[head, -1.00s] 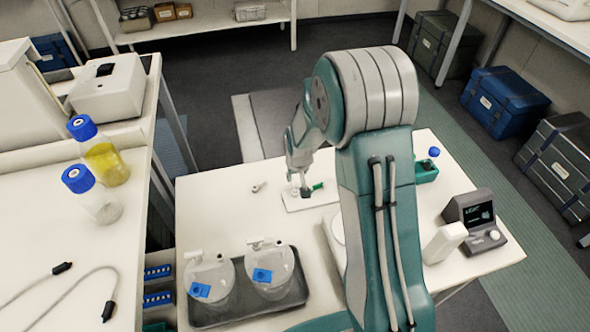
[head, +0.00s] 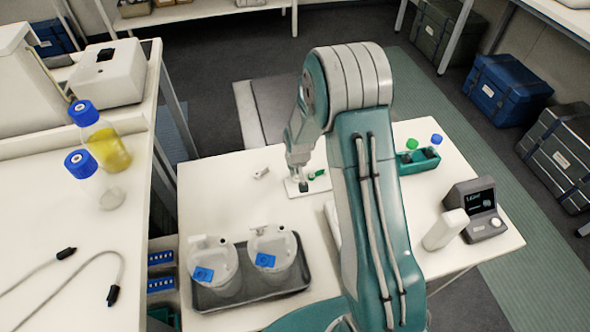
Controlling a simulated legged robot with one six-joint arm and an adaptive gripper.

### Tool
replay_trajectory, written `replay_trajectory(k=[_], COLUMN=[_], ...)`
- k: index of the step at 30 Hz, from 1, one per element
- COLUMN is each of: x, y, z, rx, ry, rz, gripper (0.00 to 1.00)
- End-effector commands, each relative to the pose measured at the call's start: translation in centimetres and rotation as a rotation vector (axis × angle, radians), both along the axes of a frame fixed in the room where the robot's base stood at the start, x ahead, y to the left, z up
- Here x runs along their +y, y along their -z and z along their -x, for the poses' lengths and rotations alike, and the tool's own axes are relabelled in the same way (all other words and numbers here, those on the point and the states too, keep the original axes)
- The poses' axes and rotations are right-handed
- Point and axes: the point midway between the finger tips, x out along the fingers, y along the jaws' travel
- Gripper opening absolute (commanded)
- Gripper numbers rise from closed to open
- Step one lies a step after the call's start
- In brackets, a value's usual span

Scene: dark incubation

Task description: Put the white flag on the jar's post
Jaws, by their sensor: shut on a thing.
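My gripper (head: 303,187) is small in the head view, pointing down over the white plate (head: 294,192) on the middle table. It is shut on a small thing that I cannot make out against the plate. A green piece (head: 317,174) lies at the plate, just right of the gripper. A small white piece (head: 261,172) lies on the table to the left; I cannot tell whether it is the white flag. Two clear jars (head: 228,283) (head: 281,276) with white lid fittings and blue labels stand in the dark tray (head: 240,301), nearer than the gripper. Their posts are hard to make out.
A green rack (head: 422,163), a small device with a screen (head: 477,208) and a white bottle (head: 446,230) stand at the right. My arm hides the table's middle right. Blue-capped bottles (head: 105,147) stand on the left bench. The table left of the plate is mostly clear.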

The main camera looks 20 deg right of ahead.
Motion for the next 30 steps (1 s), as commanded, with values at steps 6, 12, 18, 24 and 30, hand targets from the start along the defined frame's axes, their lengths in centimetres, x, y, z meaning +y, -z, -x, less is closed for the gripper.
replay_trajectory(k=[6, 12, 18, 24, 30], x=[0.0, 0.0, 0.0, 0.0, 0.0], y=[-0.7, -1.4, -2.1, -2.8, -3.4], z=[0.0, 0.0, 0.0, 0.0, 0.0], rx=[0.000, -0.001, -0.001, 0.000, -0.001], ry=[0.000, 0.000, 0.000, 0.000, 0.000], rz=[0.000, 0.000, 0.000, 0.000, 0.000], gripper=[0.00, 0.00, 0.00, 0.00, 0.00])
